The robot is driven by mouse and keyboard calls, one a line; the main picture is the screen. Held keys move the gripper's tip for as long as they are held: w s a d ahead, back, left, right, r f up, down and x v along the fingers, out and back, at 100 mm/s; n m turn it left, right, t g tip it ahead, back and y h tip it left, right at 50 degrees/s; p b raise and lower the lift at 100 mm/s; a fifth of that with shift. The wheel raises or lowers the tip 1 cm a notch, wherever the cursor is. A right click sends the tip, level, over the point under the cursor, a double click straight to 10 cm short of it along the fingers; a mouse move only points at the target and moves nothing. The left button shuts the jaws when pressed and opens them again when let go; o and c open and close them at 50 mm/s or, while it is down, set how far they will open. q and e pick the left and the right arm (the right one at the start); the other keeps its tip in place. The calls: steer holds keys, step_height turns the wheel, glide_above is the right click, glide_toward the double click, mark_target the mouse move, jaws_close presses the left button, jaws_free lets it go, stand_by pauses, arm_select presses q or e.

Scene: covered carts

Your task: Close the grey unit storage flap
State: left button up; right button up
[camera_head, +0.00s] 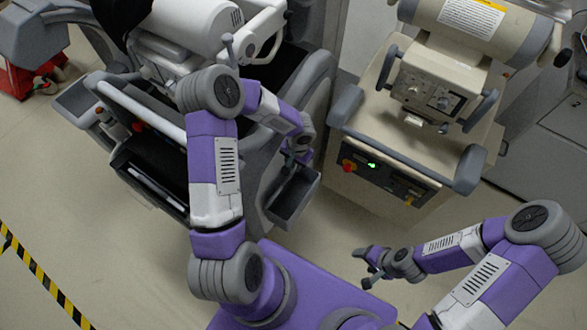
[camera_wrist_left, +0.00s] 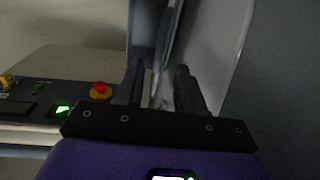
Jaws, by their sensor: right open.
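The grey unit (camera_head: 165,120) stands at the left in the head view. Its storage flap (camera_head: 290,200) is a dark grey, bin-like part that stands out from the unit's right side, tilted open. My left gripper (camera_head: 297,160) is at the upper edge of this flap, close to the unit's side. In the left wrist view its two fingers (camera_wrist_left: 160,92) are apart, with a thin grey edge (camera_wrist_left: 168,45) between and beyond them; contact is not clear. My right gripper (camera_head: 366,268) is open and empty, above the floor at the lower middle.
A beige cart (camera_head: 400,150) with a control panel and grey bumpers stands right of the flap; its red button (camera_wrist_left: 100,90) shows in the left wrist view. Grey cabinets (camera_head: 540,150) stand at the far right. Yellow-black tape (camera_head: 40,275) marks the floor at left.

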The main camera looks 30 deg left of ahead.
mark_target(293, 172)
arm_select(q)
steer(key=f, duration=0.5)
steer(key=shift+a+b, duration=0.2)
steer(key=shift+b, duration=0.2)
steer(key=shift+c, duration=0.2)
jaws_close()
